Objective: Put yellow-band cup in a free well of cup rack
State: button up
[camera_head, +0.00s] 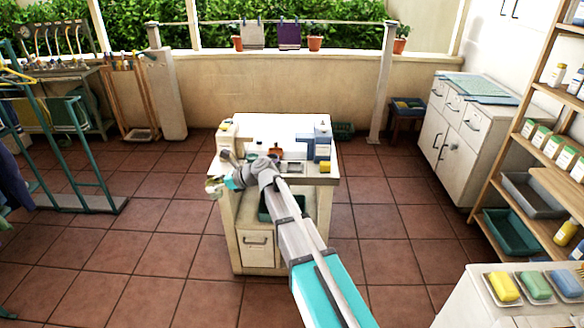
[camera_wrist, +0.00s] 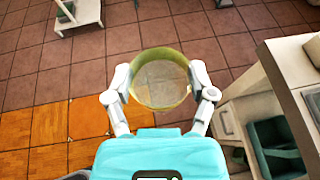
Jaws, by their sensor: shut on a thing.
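The yellow-band cup (camera_wrist: 160,78) is a clear round cup with a yellowish rim, seen end-on in the wrist view. My gripper (camera_wrist: 161,88) is shut on it, with one finger on each side. In the head view my gripper (camera_head: 222,184) and the cup (camera_head: 212,188) are small, at the left edge of the white washstand (camera_head: 262,220). The wrist view shows floor tiles beneath the cup, so it is held out beside the stand. I cannot pick out the cup rack or its wells with certainty among the small items on the stand.
The stand top carries a yellow-labelled bottle (camera_head: 227,133), a blue and white container (camera_head: 322,142), a yellow sponge-like block (camera_head: 325,167) and several small items. A green bin (camera_head: 267,208) is on its lower shelf. Open tiled floor lies left of the stand.

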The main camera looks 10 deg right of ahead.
notch_tip(320, 180, up, 20)
jog(key=p, duration=1.9)
jog(key=shift+a, duration=0.15)
